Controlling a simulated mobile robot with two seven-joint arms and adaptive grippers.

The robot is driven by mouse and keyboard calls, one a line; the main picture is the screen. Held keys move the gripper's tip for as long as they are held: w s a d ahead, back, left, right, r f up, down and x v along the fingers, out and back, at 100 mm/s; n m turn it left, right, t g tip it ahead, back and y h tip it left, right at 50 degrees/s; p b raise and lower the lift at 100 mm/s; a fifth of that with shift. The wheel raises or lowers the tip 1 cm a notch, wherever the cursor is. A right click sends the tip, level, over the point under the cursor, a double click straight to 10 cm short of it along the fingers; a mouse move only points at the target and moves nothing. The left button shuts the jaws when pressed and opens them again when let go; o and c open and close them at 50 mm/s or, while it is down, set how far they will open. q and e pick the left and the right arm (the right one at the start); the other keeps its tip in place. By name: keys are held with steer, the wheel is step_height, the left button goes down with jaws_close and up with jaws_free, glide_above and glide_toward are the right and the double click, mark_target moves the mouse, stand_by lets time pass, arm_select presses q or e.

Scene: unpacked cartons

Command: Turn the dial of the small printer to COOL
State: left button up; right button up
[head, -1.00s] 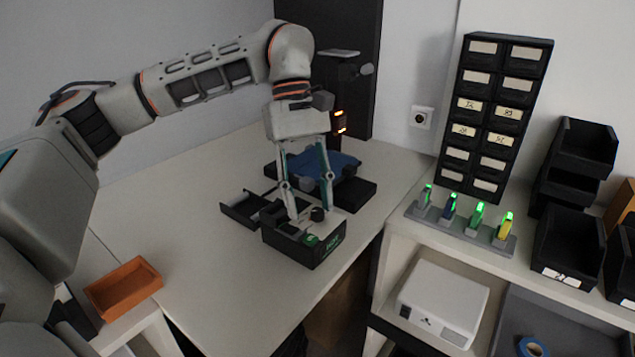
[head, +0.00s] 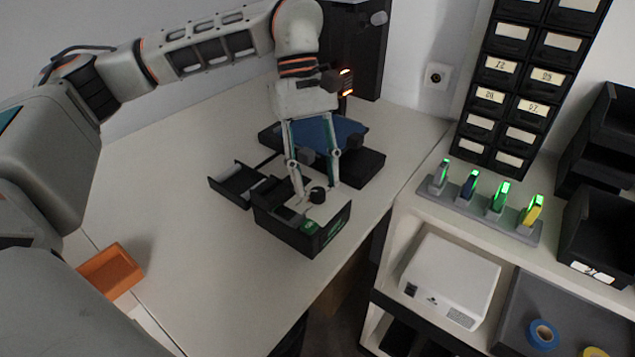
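I cannot tell whether a finger touches the dial, and no dial marking is readable. My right gripper is not in view.
An orange bin (head: 110,271) is at lower left. A shelf on the right holds a rack of lit tools (head: 478,215) and a white box (head: 450,278).

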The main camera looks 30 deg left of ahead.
arm_select(q)
steer(key=shift+s+d+f, duration=0.15)
steer(key=shift+d+f, duration=0.05)
steer(key=shift+f, duration=0.55)
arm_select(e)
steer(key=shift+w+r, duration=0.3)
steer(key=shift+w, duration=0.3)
arm_select(q)
jaws_close()
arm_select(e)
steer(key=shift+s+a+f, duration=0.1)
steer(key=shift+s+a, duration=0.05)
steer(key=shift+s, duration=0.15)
